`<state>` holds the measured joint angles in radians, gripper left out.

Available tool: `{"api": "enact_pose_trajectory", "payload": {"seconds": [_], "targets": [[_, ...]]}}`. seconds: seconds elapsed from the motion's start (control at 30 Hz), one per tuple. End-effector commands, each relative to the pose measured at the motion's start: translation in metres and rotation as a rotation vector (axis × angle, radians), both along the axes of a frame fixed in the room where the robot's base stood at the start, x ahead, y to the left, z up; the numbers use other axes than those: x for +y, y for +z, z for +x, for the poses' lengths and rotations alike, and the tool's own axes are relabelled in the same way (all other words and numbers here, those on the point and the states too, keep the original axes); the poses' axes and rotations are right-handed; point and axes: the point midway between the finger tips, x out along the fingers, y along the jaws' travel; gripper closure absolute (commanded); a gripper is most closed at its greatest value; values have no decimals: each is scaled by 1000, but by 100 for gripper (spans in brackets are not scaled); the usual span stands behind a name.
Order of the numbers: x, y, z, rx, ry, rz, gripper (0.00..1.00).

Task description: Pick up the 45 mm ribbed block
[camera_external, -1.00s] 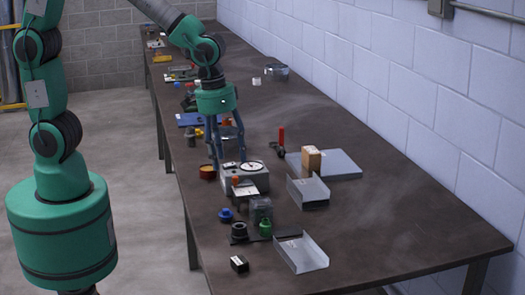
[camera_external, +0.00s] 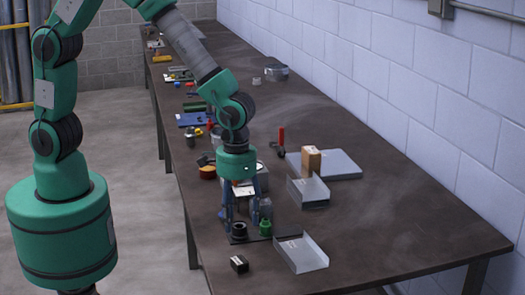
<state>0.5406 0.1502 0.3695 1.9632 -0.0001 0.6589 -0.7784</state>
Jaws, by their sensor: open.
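My gripper (camera_external: 241,217) is open, pointing down at the near part of the long dark table, its blue fingers apart. A small grey block (camera_external: 266,208) stands just right of the fingers, partly hidden by the right one. It may be the ribbed block, but ribs are too small to make out. A black ring-shaped part (camera_external: 239,231) lies just in front of the fingertips. A green knob-like part (camera_external: 265,227) stands to its right. A blue part at the left finger is mostly hidden. I cannot tell whether the fingers touch anything.
An open metal channel (camera_external: 301,253) lies to the right, with a second channel (camera_external: 308,191) behind it. A brown block (camera_external: 311,160) stands by a flat metal sheet (camera_external: 340,164). A small black box (camera_external: 239,264) sits near the front edge. The table's right front is clear.

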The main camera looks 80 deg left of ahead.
Motion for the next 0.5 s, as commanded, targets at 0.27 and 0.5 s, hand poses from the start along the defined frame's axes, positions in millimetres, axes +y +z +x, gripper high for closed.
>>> {"api": "enact_pose_trajectory", "payload": {"seconds": [0.27, 0.5], "targets": [[1, -17, -1, 2, 0, 1, 43], [1, -52, 0, 2, 0, 1, 43]]}}
